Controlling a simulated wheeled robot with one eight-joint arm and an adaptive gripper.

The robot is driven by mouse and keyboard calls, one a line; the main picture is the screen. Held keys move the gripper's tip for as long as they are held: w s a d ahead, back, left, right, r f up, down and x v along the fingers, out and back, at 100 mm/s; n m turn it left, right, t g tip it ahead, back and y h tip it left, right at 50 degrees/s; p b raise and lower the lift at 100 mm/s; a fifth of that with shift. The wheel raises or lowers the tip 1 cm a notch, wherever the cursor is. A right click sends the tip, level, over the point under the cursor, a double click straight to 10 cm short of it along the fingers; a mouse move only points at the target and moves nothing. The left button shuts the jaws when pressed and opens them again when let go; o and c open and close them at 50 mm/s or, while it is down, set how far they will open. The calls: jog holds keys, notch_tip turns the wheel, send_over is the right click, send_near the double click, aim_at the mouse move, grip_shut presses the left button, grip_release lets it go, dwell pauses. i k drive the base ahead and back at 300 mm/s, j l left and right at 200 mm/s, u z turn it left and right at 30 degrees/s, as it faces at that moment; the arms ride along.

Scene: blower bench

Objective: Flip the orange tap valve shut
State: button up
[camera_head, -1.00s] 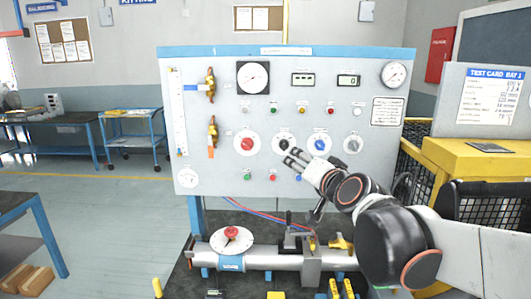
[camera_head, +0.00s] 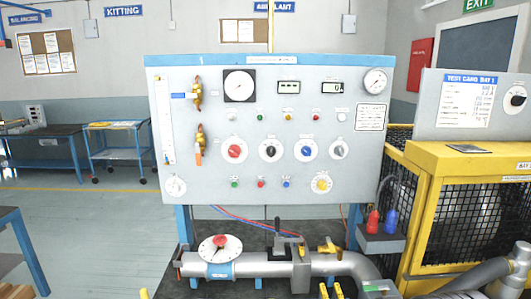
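The orange tap valve (camera_head: 200,142) is a brass fitting on the left part of the grey upright panel (camera_head: 350,160). Its orange handle (camera_head: 198,158) points down, in line with the upright brass body. Above it is a second brass tap (camera_head: 197,93), whose blue handle (camera_head: 178,95) points sideways to the left. My gripper is outside this view, so its fingers and what they may hold are hidden. Nothing stands in front of the orange valve.
The panel carries gauges, displays and several knobs, among them a red knob (camera_head: 235,151) right of the valve. A grey pipe (camera_head: 245,265) with a red-handled dial (camera_head: 220,243) lies below. A yellow cage (camera_head: 470,165) stands at right.

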aim_at(198, 164)
jog(key=i+j, duration=0.75)
